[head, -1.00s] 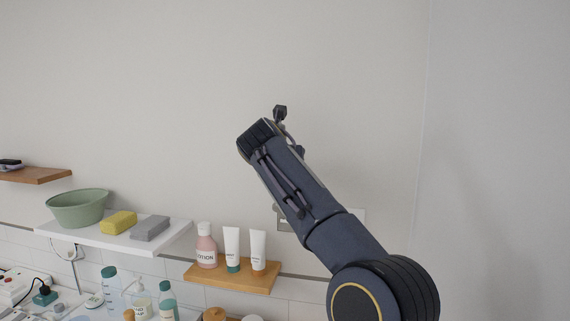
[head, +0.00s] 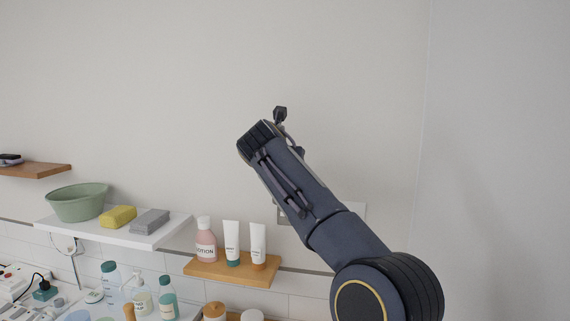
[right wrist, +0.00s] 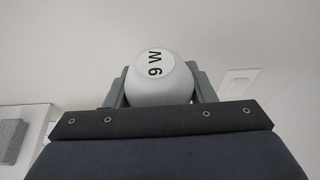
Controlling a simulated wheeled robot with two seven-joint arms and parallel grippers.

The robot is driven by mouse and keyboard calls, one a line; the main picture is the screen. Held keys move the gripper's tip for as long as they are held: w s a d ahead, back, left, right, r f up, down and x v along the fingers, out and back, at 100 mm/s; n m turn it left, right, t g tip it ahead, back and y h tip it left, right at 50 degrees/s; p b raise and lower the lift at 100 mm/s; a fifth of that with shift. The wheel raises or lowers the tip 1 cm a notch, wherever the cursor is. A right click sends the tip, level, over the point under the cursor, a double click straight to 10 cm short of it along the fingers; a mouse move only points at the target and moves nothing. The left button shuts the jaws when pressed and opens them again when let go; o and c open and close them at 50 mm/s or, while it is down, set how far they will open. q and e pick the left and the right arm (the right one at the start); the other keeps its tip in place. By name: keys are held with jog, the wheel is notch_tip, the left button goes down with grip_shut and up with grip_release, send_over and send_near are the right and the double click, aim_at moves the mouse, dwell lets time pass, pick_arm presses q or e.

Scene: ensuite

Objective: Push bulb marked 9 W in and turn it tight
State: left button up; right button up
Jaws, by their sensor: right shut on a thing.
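The white bulb marked 9 W (right wrist: 162,82) shows in the right wrist view, its rounded end with the marking towards the camera. My right gripper (right wrist: 160,88) is shut on it, with a grey finger on each side. The bulb's base and any socket are hidden behind it. In the head view my right arm reaches up in front of the wall; its fingers and the bulb cannot be made out there. My left gripper is not in view.
A white shelf (head: 110,232) holds a green bowl (head: 77,202), a yellow sponge (head: 118,217) and a grey block (head: 150,222). A wooden shelf (head: 230,270) holds a lotion bottle (head: 205,241) and two tubes. The upper wall is clear. A wall plate (right wrist: 239,83) shows at right.

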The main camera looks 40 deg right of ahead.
jog(key=shift+f+b, duration=0.55)
jog(key=shift+f, duration=0.3)
jog(key=shift+m+g+p, duration=0.3)
jog(key=shift+p, duration=0.1)
jog(key=shift+s+m+g+h+p, duration=0.1)
jog(key=shift+m+g+h+p, duration=0.85)
jog(key=shift+m+g, duration=0.15)
jog(key=shift+f+m+g+h, duration=0.1)
jog(key=shift+m+g+h, duration=0.15)
jog(key=shift+m+g, duration=0.4)
jog(key=shift+f+m+g, duration=0.1)
jog(key=shift+m+g, duration=0.55)
jog(key=shift+g, duration=0.1)
jog(key=shift+d+m+g+h, duration=0.15)
jog(key=shift+m+g+h, duration=0.15)
jog(key=shift+m+g, duration=0.8)
jog(key=shift+s+g, duration=0.15)
jog(key=shift+g, duration=0.25)
